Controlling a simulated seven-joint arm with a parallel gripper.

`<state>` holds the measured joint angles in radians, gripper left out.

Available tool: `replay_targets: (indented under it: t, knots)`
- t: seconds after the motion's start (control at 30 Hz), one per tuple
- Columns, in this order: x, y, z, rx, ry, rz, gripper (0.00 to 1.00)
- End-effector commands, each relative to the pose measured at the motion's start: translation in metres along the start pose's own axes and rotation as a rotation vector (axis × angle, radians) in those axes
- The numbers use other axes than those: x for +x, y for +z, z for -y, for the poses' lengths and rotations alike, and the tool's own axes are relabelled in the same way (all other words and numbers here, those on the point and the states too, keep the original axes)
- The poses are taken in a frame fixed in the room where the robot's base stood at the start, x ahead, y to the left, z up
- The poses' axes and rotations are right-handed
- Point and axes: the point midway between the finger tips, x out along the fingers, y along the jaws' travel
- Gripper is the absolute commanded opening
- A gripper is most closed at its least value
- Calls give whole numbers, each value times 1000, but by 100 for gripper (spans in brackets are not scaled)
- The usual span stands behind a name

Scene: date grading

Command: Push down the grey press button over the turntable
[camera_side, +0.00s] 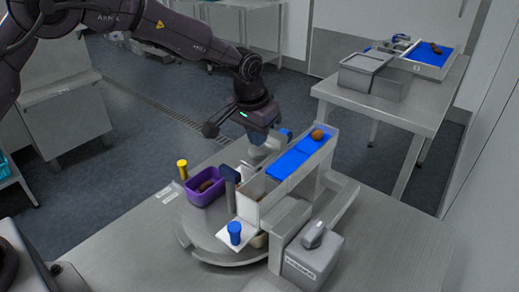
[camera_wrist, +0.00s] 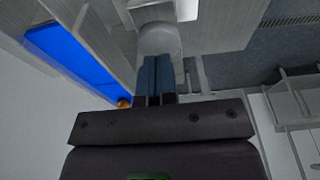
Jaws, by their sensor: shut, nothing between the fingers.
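A pale grey rounded button (camera_side: 257,155) stands by the turntable (camera_side: 190,232), behind the chute, below my gripper. It also shows in the wrist view as a light grey cylinder (camera_wrist: 158,40) straight ahead of the fingertips. My gripper (camera_side: 264,141) points down over it. In the wrist view its two blue-grey fingers (camera_wrist: 156,62) lie side by side, shut and empty. The tips are at or very close to the button; I cannot tell whether they touch. The gripper body partly hides this spot in the side view.
A purple bin (camera_side: 192,196) with dates sits on the turntable, near yellow-capped (camera_side: 182,163) and blue-capped (camera_side: 235,228) posts. A blue chute belt (camera_side: 300,156) with one date (camera_side: 317,134) runs close right of my gripper. A grey labelled box (camera_side: 312,263) stands in front.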

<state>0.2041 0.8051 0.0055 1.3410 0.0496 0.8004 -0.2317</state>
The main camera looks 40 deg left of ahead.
Motion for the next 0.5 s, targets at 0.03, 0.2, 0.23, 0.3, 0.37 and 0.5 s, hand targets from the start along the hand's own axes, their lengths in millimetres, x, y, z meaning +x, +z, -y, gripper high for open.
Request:
replay_targets:
  t: [0.03,0.2,0.23,0.3,0.37,0.5]
  knots:
    - [1,0,0,0,0,1,0]
    - [5,1,0,0,0,1,0]
    - [6,1,0,0,0,1,0]
    - [7,1,0,0,0,0,0]
    - [8,2,0,0,0,0,0]
    - [11,2,0,0,0,0,0]
